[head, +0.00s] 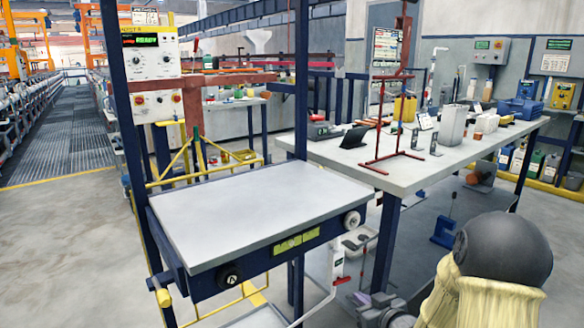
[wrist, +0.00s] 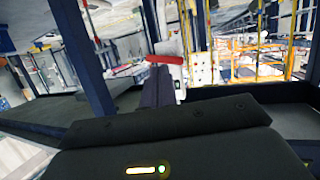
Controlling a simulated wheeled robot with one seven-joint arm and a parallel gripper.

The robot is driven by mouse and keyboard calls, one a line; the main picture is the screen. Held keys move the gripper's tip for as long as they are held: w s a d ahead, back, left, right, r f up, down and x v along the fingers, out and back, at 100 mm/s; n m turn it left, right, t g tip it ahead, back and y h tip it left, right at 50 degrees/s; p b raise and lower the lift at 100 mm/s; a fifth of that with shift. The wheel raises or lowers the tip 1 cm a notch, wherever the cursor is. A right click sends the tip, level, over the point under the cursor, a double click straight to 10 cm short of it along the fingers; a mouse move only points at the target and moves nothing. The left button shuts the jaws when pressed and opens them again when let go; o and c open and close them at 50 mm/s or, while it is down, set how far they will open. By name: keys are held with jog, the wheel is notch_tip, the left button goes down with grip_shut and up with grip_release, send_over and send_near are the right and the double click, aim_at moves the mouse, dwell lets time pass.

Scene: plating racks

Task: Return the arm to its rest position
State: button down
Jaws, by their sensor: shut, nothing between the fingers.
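My gripper (wrist: 157,78) shows in the wrist view as dark fingers beyond its broad dark housing. The fingers are together, with nothing held between them. In the head view, part of my arm (head: 490,270), a dark rounded joint with a cream cover, fills the lower right corner. A grey mechanical part lies at the bottom edge beside it, but I cannot make out the fingertips there. The wrist view is strongly tilted.
A bare grey-topped cart (head: 255,215) stands in front, with a dark blue frame and upright posts. A long workbench (head: 350,155) at the right carries a red stand (head: 385,95), white containers and a blue case (head: 522,108). Open floor (head: 60,235) lies at the left.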

jog(key=s+a+r+m+g+h+p, duration=0.1)
jog(key=s+r+m+g+h+p, duration=0.3)
jog(key=s, duration=0.7)
jog(key=s+a+r+m+g+h+p, duration=0.1)
jog(key=s+a+r+g+p, duration=0.1)
jog(key=s+g, duration=0.75)
notch_tip(320, 180, up, 38)
jog(key=s+t+p, duration=0.1)
jog(key=t+p, duration=0.1)
jog(key=p, duration=3.5)
jog(key=shift+s+d+f+t, duration=0.15)
jog(key=shift+s+f+t, duration=0.1)
jog(key=shift+s+t, duration=0.1)
